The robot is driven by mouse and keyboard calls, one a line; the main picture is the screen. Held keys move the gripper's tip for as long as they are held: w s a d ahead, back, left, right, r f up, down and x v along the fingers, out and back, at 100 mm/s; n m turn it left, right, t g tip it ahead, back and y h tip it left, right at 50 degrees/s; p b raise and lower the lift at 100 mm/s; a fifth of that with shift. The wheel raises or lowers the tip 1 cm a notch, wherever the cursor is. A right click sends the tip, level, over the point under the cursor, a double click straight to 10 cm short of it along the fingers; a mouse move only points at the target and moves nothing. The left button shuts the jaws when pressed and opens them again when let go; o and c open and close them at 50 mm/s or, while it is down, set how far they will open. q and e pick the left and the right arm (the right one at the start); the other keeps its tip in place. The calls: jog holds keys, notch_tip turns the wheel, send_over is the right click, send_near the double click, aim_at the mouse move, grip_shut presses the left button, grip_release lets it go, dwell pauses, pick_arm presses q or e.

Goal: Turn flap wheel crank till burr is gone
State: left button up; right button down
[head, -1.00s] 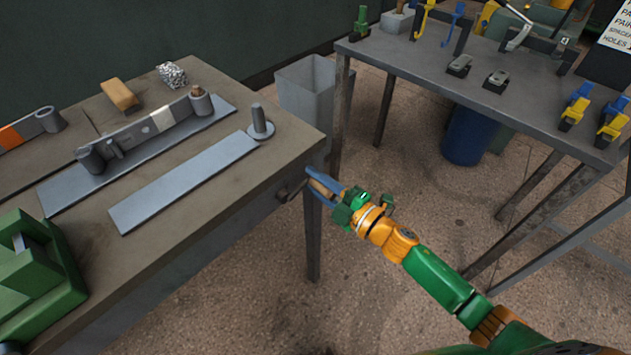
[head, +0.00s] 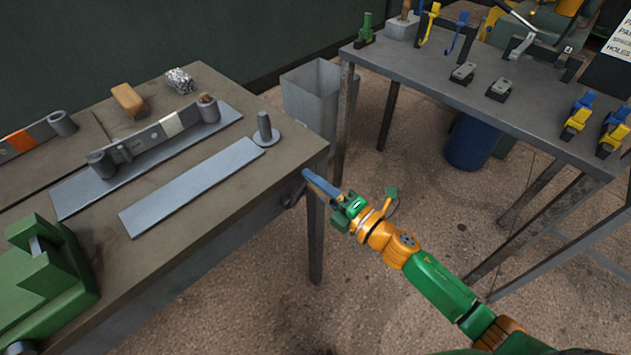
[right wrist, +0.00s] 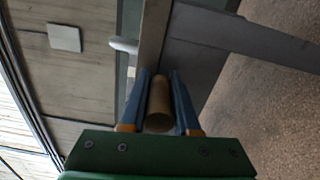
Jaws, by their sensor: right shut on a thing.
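My right gripper (head: 322,186) is at the bench's front right edge, with its blue fingers either side of a tan crank handle (right wrist: 158,103). In the right wrist view the fingers are shut on this handle. A dark crank arm (head: 292,196) shows at the bench side beside the fingertips. A grey leaf spring (head: 150,137) with rolled eyes lies along a grey plate on the bench. A small brown piece, perhaps the flap wheel (head: 206,98), sits at its far eye. The burr is too small to make out. My left gripper is not in view.
The bench also holds a bare metal strip (head: 190,186), a flanged pin (head: 265,131), a tan block (head: 128,99), crumpled foil (head: 180,80) and a green machine (head: 48,270). A grey bin (head: 312,100) stands behind. A second table (head: 420,65) is at right, with open floor between.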

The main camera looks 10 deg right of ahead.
jog(key=c, duration=0.7)
grip_release()
jog(key=shift+a, duration=0.1)
jog(key=shift+o, duration=0.2)
jog(key=shift+s, duration=0.1)
jog(key=b+v, duration=0.1)
jog(key=v, duration=0.5)
jog(key=shift+f, duration=0.15)
jog(key=shift+s+d, duration=0.35)
jog(key=shift+d, duration=0.05)
jog(key=v, duration=0.8)
jog(key=shift+s, duration=0.15)
